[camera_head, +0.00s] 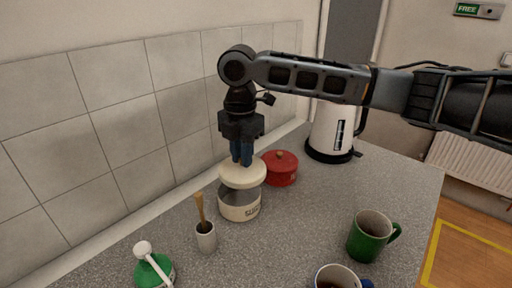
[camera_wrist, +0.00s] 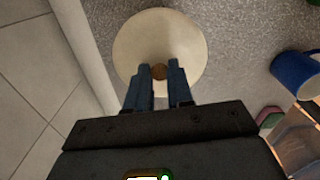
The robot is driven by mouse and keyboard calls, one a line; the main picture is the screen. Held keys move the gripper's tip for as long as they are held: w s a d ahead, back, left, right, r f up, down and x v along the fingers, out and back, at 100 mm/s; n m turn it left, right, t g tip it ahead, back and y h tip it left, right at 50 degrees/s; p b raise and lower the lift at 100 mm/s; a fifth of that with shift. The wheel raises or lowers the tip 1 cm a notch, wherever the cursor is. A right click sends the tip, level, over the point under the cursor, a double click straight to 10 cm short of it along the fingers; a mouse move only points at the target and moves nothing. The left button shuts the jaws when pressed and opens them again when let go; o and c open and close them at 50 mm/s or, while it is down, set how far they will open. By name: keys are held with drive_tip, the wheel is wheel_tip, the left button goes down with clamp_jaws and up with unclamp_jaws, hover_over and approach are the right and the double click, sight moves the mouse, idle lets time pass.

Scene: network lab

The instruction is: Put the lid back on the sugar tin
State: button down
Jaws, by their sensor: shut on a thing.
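My gripper (camera_head: 242,160) points down and is shut on the small brown knob (camera_wrist: 160,72) of a round cream lid (camera_head: 242,175). The lid looks level and is held over an open cream tin (camera_head: 240,210) with dark lettering, too small to read. The tin's grey inside shows below the lid, so the lid looks raised above the rim. In the wrist view the lid (camera_wrist: 140,40) is a pale disc under my gripper (camera_wrist: 159,74), and it hides the tin.
A red lidded tin (camera_head: 281,172) stands close behind on the right, near a white kettle (camera_head: 332,130). A cup with a brush (camera_head: 206,238), a green item (camera_head: 155,272), a green mug (camera_head: 368,240) and a blue mug (camera_wrist: 294,74) stand nearer. The tiled wall is left.

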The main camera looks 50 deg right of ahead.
drive_tip(key=shift+w+a, duration=0.2)
drive_tip(key=shift+a, duration=0.2)
drive_tip(key=shift+a+f, duration=0.2)
drive_tip(key=shift+f, duration=3)
drive_tip(key=shift+f, duration=0.15)
drive_tip(key=shift+c, duration=2.2)
unclamp_jaws()
drive_tip(key=shift+r, duration=3.5)
